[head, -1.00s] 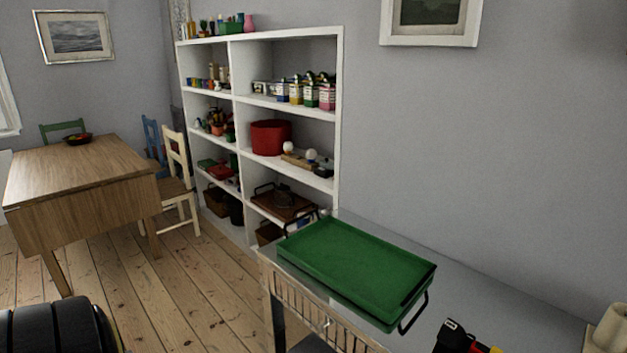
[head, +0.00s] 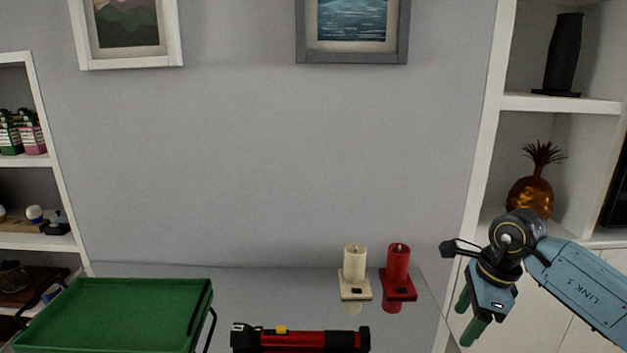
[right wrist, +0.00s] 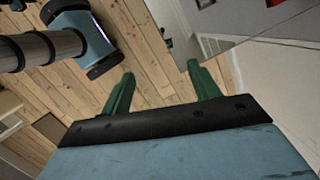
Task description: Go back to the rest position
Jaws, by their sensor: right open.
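My right gripper (head: 468,318) hangs at the right of the head view, beyond the right end of the grey table. Its green fingers point down and are apart. In the right wrist view the two green fingers (right wrist: 160,85) are spread with nothing between them; floorboards and a pale reflective surface show past them. My left gripper is not in either view now.
A green tray (head: 110,318) lies on the grey table (head: 265,290) at left. A red and black tool (head: 300,340) lies at the front. A cream candle (head: 355,264) and a red candle (head: 398,263) stand near the right end. A white shelf (head: 560,104) stands at right.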

